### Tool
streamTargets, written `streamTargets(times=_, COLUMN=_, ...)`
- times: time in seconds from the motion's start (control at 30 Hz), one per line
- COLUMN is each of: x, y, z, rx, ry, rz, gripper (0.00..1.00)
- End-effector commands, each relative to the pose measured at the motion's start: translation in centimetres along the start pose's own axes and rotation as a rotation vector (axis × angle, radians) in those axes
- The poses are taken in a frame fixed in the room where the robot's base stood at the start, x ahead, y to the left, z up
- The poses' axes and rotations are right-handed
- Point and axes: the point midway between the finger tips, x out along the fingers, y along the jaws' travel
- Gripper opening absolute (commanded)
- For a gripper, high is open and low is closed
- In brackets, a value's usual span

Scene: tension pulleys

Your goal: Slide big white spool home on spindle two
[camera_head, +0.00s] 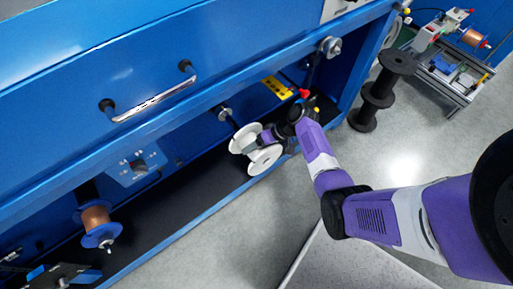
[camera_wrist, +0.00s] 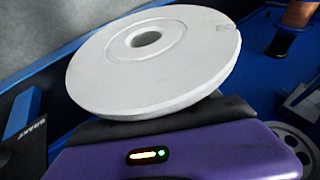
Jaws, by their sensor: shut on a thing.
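The big white spool (camera_head: 266,160) is in the blue machine's lower bay, its two flanges tilted. My gripper (camera_head: 268,137) is shut on it, reaching in between the flanges from the right. In the wrist view, one white flange (camera_wrist: 150,78) fills the upper middle with its round centre hole open; no spindle tip shows through it. The dark gripper fingers (camera_wrist: 150,122) lie just below that flange. A dark rod below a grey roller (camera_head: 224,114) runs toward the spool's back. I cannot tell which spindle is number two or whether the spool is on one.
A copper-wound blue spool (camera_head: 96,222) sits at the bay's lower left. A blue beam (camera_head: 215,92) with rollers crosses above the bay. Black stacked spools (camera_head: 372,102) stand on the floor at right, near a small workbench (camera_head: 440,72).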

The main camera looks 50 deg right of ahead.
Motion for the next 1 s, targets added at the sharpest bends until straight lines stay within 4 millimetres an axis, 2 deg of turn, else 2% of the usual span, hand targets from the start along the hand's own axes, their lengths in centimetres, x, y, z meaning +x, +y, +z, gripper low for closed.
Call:
streamTargets(times=0.57, x=0.0, y=0.0, z=-0.1, rx=-0.001, ry=0.001, rz=0.0, gripper=0.11)
streamTargets(times=1.0, x=0.5, y=0.0, z=-1.2, rx=-0.003, ry=0.002, rz=0.0, gripper=0.11)
